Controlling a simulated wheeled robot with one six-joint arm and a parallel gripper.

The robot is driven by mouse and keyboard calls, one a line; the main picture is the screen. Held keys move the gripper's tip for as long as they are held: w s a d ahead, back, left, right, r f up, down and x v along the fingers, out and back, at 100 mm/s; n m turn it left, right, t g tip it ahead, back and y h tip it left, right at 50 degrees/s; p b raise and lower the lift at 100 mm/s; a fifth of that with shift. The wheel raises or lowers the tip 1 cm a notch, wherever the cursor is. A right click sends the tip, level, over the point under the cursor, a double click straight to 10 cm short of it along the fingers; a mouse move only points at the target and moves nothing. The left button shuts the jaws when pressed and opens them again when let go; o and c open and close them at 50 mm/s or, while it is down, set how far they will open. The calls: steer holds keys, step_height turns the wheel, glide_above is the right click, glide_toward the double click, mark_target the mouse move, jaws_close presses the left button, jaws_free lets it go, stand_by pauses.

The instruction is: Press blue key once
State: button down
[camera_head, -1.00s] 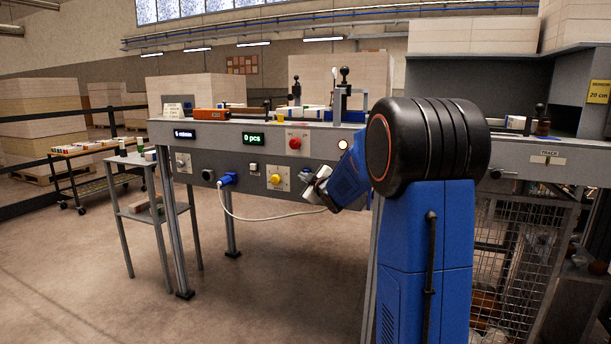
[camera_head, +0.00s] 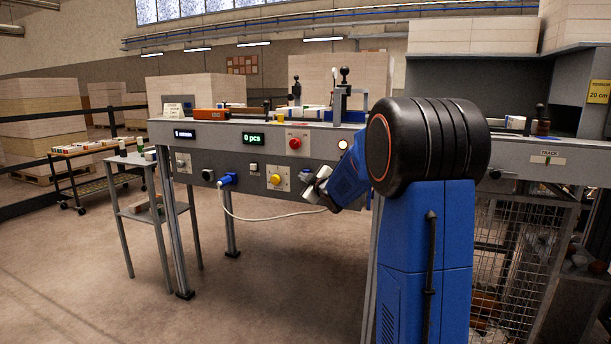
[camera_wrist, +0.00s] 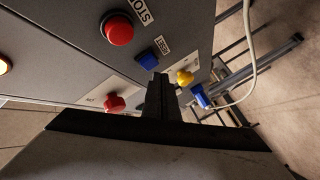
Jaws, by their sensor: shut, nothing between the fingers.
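The blue key (camera_wrist: 148,61) is a small square button on the grey panel, beside a white label, below the red STOP button (camera_wrist: 119,30) in the wrist view. My gripper (camera_wrist: 160,78) is shut and empty. Its dark fingertips are close to the blue key's lower right edge in that view; I cannot tell whether they touch it.
A blue plug (camera_head: 227,179) with a hanging white cable (camera_head: 268,217) is left of the yellow button. A lit round lamp (camera_head: 342,144) sits above my wrist. A small side table (camera_head: 150,212) stands left.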

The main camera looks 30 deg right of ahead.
steer(key=shift+w+d, duration=0.55)
steer(key=shift+d, duration=0.1)
stand_by(1.4)
steer(key=shift+s+a, duration=0.55)
steer(key=shift+a, duration=0.1)
stand_by(0.4)
steer(key=shift+s+a, duration=0.8)
steer(key=shift+a, duration=0.2)
steer(key=shift+s+a, duration=0.75)
steer(key=shift+a, duration=0.25)
steer(key=s+a+f+m+g, duration=0.3)
steer(key=s+a, duration=0.4)
steer(key=s, duration=0.9)
steer(key=s+a+f+m+g+y, duration=0.1)
steer(key=s+a+f+g, duration=0.4)
steer(key=s, duration=1.2)
steer(key=s+a+f+m+g, duration=0.4)
steer(key=s+a+f, duration=0.3)
steer(key=s, duration=1)
steer(key=shift+a+f+m+y, duration=0.3)
steer(key=shift+a+y, duration=0.1)
steer(key=shift+a, duration=0.75)
